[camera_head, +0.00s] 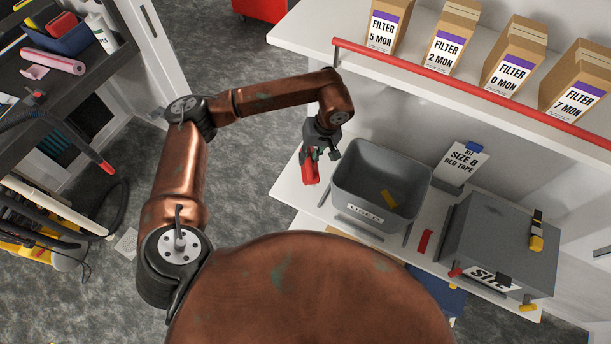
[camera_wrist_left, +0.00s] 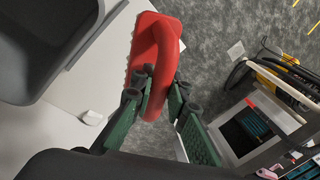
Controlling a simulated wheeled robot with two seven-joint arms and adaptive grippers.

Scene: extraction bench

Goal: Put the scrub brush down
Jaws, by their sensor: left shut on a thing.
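The scrub brush (camera_head: 311,168) is red, with a looped handle; it hangs below my left gripper (camera_head: 321,146) at the left end of the white bench. In the left wrist view the brush (camera_wrist_left: 153,62) shows its red handle loop between the green fingers of my left gripper (camera_wrist_left: 161,98), which is shut on it. The bristle edge faces left in that view. Whether the brush touches the bench (camera_head: 292,190) cannot be told. My right gripper is not in view.
A grey bin (camera_head: 350,198) with a yellow item inside stands just right of the brush. A grey box (camera_head: 495,240) and a red strip (camera_head: 424,242) are further right. A shelf with a red rail (camera_head: 450,85) and filter boxes (camera_head: 452,35) is above. Bare bench is narrow at the left.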

